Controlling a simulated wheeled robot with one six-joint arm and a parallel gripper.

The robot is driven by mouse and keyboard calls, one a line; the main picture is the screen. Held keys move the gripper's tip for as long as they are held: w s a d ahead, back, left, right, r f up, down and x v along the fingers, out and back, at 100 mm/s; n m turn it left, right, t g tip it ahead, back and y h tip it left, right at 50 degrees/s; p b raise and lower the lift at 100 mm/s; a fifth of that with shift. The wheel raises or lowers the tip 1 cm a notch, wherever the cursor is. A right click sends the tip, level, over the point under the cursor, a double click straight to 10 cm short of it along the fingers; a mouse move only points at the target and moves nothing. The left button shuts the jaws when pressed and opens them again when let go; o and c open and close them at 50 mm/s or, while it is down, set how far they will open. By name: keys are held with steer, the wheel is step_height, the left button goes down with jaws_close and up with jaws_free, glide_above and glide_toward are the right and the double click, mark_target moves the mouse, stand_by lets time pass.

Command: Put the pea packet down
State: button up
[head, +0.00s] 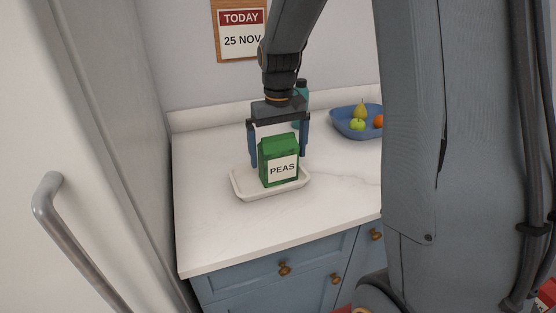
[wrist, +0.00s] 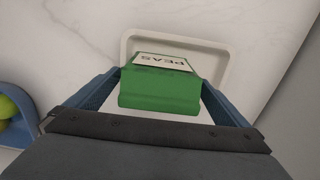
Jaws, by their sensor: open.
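The pea packet (head: 281,160) is a green carton with a white PEAS label. It stands upright on a shallow white tray (head: 246,188) on the worktop, and its base meets the tray. My gripper (head: 279,160) comes down from above with its blue fingers on either side of the packet. The fingers are open, with a gap to the packet on both sides. In the wrist view the packet (wrist: 160,92) is between the spread fingers (wrist: 155,95), over the tray (wrist: 212,50).
A blue bowl (head: 345,129) with fruit stands at the back right of the white worktop (head: 210,230). A teal bottle (head: 302,88) is behind my gripper. A tall white door with a metal handle (head: 48,198) is at the left. The worktop's front left is clear.

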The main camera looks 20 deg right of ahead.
mark_target(278, 136)
step_height(278, 136, up, 10)
steer(key=shift+f+b, duration=0.2)
steer(key=shift+b, duration=0.65)
